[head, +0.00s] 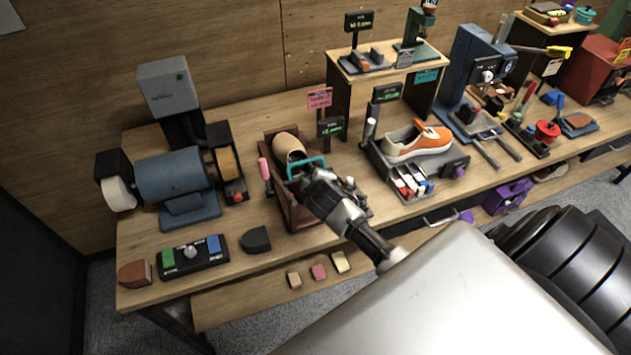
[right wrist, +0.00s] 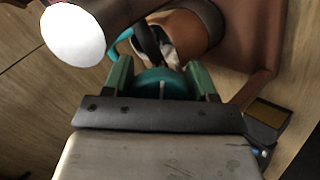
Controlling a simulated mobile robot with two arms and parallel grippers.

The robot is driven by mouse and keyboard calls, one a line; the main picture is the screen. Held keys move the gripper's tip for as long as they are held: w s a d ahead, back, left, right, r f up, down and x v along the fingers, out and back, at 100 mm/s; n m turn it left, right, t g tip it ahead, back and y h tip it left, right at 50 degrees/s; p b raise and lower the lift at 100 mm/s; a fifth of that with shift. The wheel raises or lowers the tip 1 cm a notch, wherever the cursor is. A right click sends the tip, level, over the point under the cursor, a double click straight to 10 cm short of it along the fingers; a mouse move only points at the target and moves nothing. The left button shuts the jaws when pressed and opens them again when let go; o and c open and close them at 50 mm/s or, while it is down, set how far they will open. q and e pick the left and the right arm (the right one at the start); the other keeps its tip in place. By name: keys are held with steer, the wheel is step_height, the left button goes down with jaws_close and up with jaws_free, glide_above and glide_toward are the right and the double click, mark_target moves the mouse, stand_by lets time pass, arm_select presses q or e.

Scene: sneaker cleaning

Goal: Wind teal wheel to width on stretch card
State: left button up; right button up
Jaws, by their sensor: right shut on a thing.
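The teal wheel (right wrist: 163,80) sits between the two green fingers of my right gripper (right wrist: 160,78) in the right wrist view, and the gripper is shut on it. In the head view my right gripper (head: 309,180) reaches into the brown wooden stretcher stand (head: 296,217). A bright teal curved part (head: 305,162) shows at its tip, beside the tan shoe form (head: 288,147). The pink card (head: 319,98) stands behind the stand, above a dark display (head: 330,127) with green text too small to read. My left gripper is out of view.
A blue grinder (head: 176,177) stands to the left. A pink-handled tool (head: 264,169) is close beside the stand. An orange and white sneaker (head: 418,141) sits on a tray to the right. A control box (head: 193,256) and a dark block (head: 256,239) are at the front left.

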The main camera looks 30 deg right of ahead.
steer(key=shift+f, duration=0.1)
steer(key=o, duration=0.9)
steer(key=b+v, duration=0.1)
steer(key=v, duration=1)
steer(key=shift+b, duration=0.35)
